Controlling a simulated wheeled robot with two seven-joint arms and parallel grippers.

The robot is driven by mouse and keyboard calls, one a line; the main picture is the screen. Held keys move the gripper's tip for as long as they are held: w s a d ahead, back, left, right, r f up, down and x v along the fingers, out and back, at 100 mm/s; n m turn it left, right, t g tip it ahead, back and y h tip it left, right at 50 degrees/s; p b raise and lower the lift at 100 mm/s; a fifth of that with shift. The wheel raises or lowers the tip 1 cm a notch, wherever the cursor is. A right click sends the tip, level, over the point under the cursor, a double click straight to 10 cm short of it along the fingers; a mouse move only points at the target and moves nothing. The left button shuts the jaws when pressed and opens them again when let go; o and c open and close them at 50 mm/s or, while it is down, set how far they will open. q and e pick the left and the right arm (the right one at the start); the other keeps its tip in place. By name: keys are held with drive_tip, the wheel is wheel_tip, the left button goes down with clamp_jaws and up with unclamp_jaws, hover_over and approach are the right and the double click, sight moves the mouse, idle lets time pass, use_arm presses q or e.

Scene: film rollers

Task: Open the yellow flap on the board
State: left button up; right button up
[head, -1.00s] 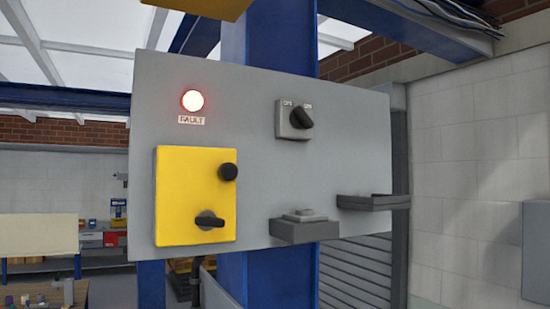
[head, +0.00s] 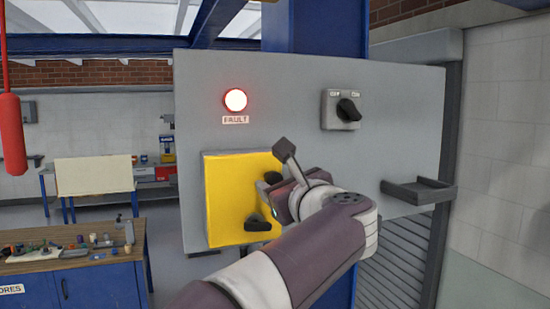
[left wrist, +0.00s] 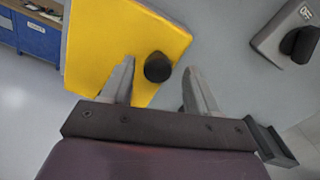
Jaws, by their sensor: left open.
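The yellow flap (head: 230,190) is on the lower left of the grey board (head: 300,85) and looks shut. My left gripper (head: 274,168) is open in front of the flap's right side, and my arm hides part of the board. In the left wrist view, the black knob (left wrist: 158,67) shows between the open fingertips of the left gripper (left wrist: 158,68), against the yellow flap (left wrist: 115,40). I cannot tell whether the fingers touch it. My right gripper is not in view.
A lit red fault lamp (head: 235,100) and a rotary switch (head: 341,109) are on the board above. A dark ledge (head: 418,190) sticks out at right. A cluttered blue bench (head: 75,270) stands at left, and a red cylinder (head: 11,130) hangs there.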

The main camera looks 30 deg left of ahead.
sight(276, 180)
use_arm(q)
drive_tip(key=shift+w+a+r+p, duration=0.1)
drive_tip(key=shift+w+a+p, duration=0.2)
drive_tip(key=shift+a, duration=0.3)
drive_tip(key=shift+w+a+r+p, duration=0.1)
drive_tip(key=shift+w+a+p, duration=0.15)
drive_tip(key=shift+a, duration=0.3)
drive_tip(key=shift+w+a+f, duration=0.15)
drive_tip(key=shift+w+a, duration=0.05)
drive_tip(key=shift+w, duration=0.1)
drive_tip(key=shift+w+d, duration=0.15)
clamp_jaws()
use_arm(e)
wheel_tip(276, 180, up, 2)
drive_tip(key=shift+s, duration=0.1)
